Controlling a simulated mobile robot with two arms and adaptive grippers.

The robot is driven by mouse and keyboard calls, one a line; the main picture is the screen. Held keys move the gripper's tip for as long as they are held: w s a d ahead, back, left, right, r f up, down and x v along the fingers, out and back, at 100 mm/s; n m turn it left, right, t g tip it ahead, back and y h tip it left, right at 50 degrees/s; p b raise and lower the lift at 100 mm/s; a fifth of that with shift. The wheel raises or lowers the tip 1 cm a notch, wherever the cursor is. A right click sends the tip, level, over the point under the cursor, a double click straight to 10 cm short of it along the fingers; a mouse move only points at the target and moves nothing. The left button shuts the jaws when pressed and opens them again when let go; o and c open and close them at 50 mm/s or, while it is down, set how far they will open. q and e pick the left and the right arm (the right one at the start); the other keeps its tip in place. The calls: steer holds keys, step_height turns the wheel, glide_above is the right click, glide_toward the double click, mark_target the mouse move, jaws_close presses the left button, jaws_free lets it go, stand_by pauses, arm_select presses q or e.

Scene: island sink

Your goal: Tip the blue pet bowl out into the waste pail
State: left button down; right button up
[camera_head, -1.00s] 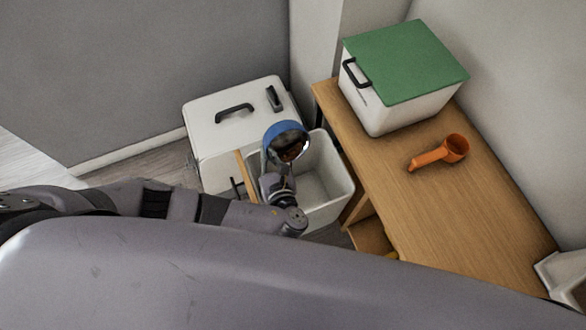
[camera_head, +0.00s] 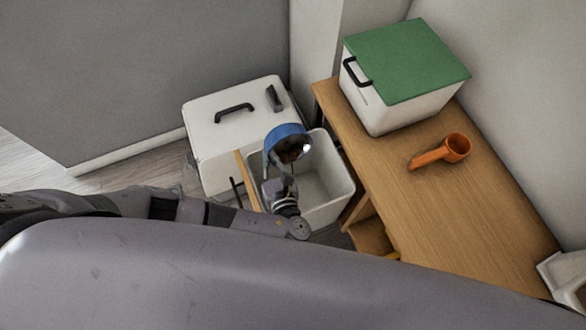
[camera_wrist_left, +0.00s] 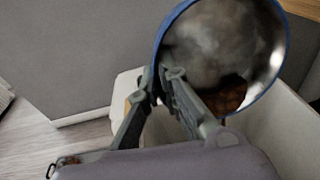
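The blue pet bowl (camera_head: 284,131) has a shiny metal inside and is steeply tilted above the waste pail. Brown kibble shows inside its lower part; the bowl also shows in the left wrist view (camera_wrist_left: 215,35). My left gripper (camera_head: 277,165) is shut on the bowl's rim; in the wrist view its fingers (camera_wrist_left: 162,82) meet at the near edge. The waste pail (camera_head: 335,198) is a white, open, square bin on the floor under the bowl. Its inner floor is partly hidden by my arm and the bowl. My right gripper is in neither view.
A white lidded bin (camera_head: 215,137) with black handles stands just behind and left of the pail. A wooden strip (camera_head: 246,180) lies along the pail's left side. The wooden table (camera_head: 450,220) at right bears a green-lidded box (camera_head: 405,62) and an orange scoop (camera_head: 440,152).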

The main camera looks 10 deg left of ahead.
arm_select(q)
steer(key=shift+s+d+t+y+b, duration=0.25)
steer(key=shift+s+t+y+b, duration=0.1)
steer(key=shift+t+b, duration=0.3)
steer(key=shift+s+d+t+y+b, duration=0.25)
steer(key=shift+s+t+b, duration=0.05)
steer(key=shift+t+b, duration=0.3)
stand_by(1.1)
steer(key=shift+s+d+f+m+t+y+b, duration=0.2)
steer(key=shift+s+t+y+b, duration=0.25)
steer(key=shift+t+b, duration=0.4)
steer(key=shift+s+d+m+t+y+b, duration=0.1)
steer(key=shift+s+d+t+y+b, duration=0.25)
steer(key=shift+t+b, duration=0.45)
stand_by(1.1)
steer(key=shift+s+d+r+t+y+b, duration=0.2)
steer(key=shift+s+r+t+y+b, duration=0.2)
steer(key=shift+r+t, duration=0.25)
stand_by(0.7)
steer(key=shift+s+d+r+m+t, duration=0.1)
steer(key=shift+s+r+m+t, duration=0.1)
steer(key=shift+r+t, duration=0.35)
steer(key=shift+s+d+r+m+t, duration=0.1)
steer(key=shift+r+m+t, duration=0.1)
steer(key=shift+r+t, duration=0.3)
stand_by(0.5)
